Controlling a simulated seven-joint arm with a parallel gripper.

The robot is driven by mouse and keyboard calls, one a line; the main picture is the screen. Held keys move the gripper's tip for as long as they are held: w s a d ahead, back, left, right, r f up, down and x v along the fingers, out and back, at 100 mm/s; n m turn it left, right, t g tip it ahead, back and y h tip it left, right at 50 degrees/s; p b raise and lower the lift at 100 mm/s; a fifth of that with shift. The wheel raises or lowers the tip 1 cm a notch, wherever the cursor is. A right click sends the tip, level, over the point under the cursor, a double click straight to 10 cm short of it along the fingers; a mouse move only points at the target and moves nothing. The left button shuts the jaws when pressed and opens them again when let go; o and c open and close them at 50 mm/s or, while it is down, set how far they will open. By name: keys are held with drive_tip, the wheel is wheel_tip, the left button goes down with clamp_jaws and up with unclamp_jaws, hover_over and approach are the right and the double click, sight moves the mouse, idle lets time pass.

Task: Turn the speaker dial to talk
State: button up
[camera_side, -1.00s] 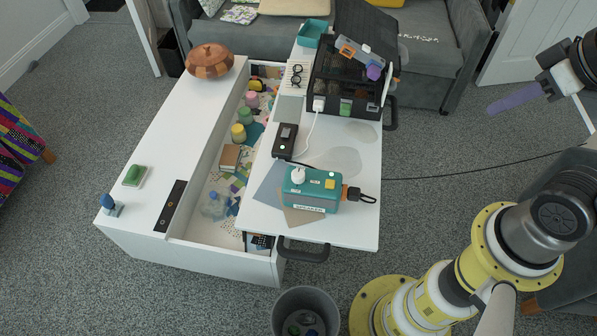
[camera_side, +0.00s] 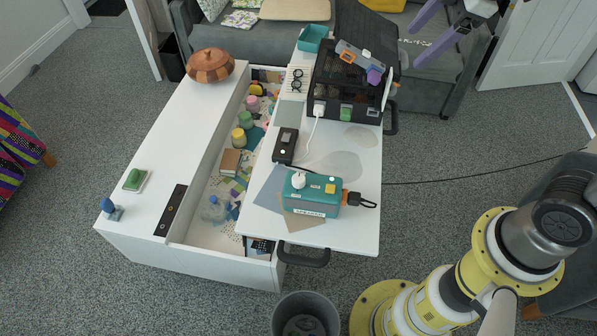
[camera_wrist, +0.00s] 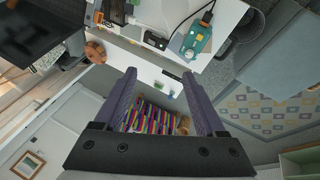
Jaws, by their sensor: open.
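The teal speaker box (camera_side: 325,196), with a "SPEAKER" label on its front, sits on the white tabletop. A white knob-like dial (camera_side: 298,180) stands at its top left, with a yellow button (camera_side: 330,188) beside it; the dial's setting is too small to read. The speaker also shows in the wrist view (camera_wrist: 198,38) at upper right. My gripper (camera_side: 416,47) has purple fingers. It is open and empty at the upper right of the side view, well apart from the speaker. The wrist view shows nothing between the fingers (camera_wrist: 159,75).
A black device (camera_side: 285,146) lies left of the speaker, with a white cable nearby. A black mesh organiser (camera_side: 345,85) stands behind. An open drawer (camera_side: 215,232) and a bin (camera_side: 305,312) are nearby.

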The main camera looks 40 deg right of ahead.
drive_tip(key=w+a+f+n+g, duration=0.2)
drive_tip(key=w+a+f+n, duration=0.3)
drive_tip(key=w, duration=0.4)
drive_tip(key=n+g, duration=0.3)
hover_over(299, 178)
wheel_tip(299, 178, down, 19)
drive_tip(key=shift+m+h, duration=0.3)
wheel_tip(299, 178, down, 14)
drive_tip(key=shift+r, duration=0.25)
clamp_jaws()
